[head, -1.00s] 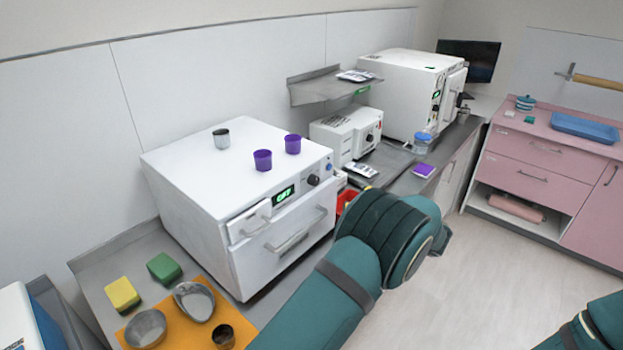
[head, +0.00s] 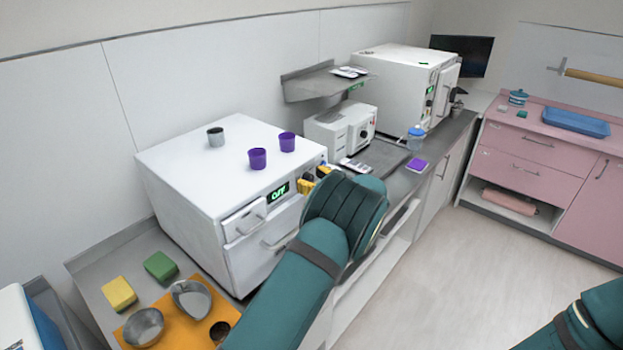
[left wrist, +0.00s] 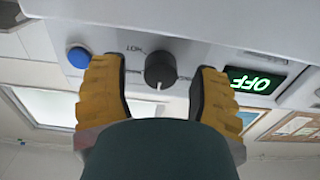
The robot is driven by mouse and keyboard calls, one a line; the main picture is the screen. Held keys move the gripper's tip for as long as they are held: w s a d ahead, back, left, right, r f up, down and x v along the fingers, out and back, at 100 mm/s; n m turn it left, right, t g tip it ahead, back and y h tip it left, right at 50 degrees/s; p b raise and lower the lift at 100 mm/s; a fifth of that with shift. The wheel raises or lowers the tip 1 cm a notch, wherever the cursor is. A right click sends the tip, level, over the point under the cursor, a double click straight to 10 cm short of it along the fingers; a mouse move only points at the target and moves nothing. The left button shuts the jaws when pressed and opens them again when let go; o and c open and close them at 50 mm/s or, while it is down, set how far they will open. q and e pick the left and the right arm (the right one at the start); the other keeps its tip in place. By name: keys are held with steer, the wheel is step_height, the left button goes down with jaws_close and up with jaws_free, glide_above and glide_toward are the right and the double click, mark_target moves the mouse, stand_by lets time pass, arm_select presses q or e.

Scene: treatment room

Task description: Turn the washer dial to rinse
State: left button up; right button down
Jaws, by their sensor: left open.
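The washer (head: 215,165) is a white box on the counter with a green display (head: 279,190) reading OFF. In the left wrist view its black dial (left wrist: 160,69) has a white pointer mark and sits between a blue button (left wrist: 79,57) and the display (left wrist: 254,82). My left gripper (head: 315,180) has yellow fingers and is at the washer's front panel. In the left wrist view the left gripper (left wrist: 155,92) is open, one finger on each side of the dial, with gaps to it. In the head view the gripper and arm hide the dial. My right gripper is out of view.
Two purple cups (head: 257,158) and a grey cup (head: 216,137) stand on the washer. An orange mat (head: 165,325) with metal bowls, and yellow and green sponges, lie front left. A smaller white device (head: 340,130) stands to the right. The floor at right is clear.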

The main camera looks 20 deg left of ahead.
arm_select(q)
jaws_close()
steer(key=n+b, duration=0.4)
steer(key=b, duration=0.1)
steer(key=shift+f+n+b, duration=0.2)
steer(key=shift+n+b, duration=0.1)
steer(key=shift+s+r+n+b, duration=0.15)
steer(key=shift+n+b, duration=0.2)
steer(key=shift+n, duration=0.25)
jaws_free()
